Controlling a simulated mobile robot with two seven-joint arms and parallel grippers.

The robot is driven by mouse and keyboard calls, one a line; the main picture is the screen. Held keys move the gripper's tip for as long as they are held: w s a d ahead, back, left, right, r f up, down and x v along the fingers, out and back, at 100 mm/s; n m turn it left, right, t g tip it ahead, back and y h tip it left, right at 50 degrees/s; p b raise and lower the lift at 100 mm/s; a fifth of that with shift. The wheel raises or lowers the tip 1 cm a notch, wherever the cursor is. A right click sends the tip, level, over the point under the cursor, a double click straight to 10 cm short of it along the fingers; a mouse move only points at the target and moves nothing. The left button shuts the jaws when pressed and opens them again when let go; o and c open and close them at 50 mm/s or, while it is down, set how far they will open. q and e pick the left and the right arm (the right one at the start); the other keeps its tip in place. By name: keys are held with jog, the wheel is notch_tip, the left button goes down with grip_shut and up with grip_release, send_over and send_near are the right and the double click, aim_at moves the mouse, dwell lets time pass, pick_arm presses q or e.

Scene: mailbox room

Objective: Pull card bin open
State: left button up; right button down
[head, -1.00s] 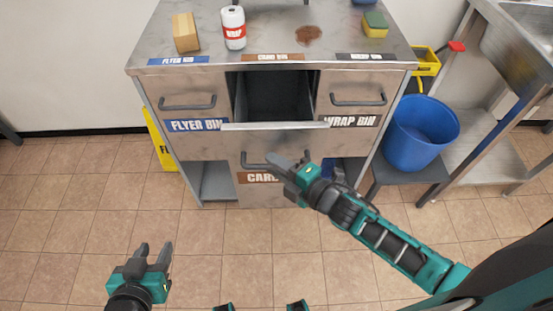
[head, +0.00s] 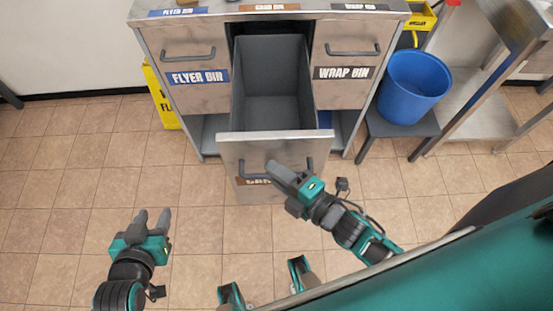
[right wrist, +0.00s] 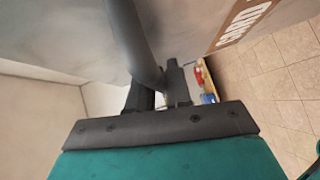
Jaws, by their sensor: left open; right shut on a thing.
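The card bin (head: 230,150) is the middle drawer of the metal cabinet. It is pulled far out, and its grey inside (head: 272,92) looks empty. Its brown label is partly hidden by my right gripper (head: 272,172). The right gripper is shut on the card bin's dark handle (head: 243,168); the handle also shows between the fingers in the right wrist view (right wrist: 135,45). My left gripper (head: 151,217) is open and empty above the floor at the lower left.
The flyer bin (head: 185,82) and the wrap bin (head: 345,82) are shut on either side. A blue bucket (head: 412,88) stands on a low stand at the right. A yellow sign (head: 160,97) leans at the cabinet's left. Tiled floor in front is clear.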

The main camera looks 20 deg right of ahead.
jog(key=shift+s, duration=0.1)
jog(key=c, duration=1.1)
grip_release()
jog(key=shift+c, duration=0.2)
jog(key=v, duration=1.3)
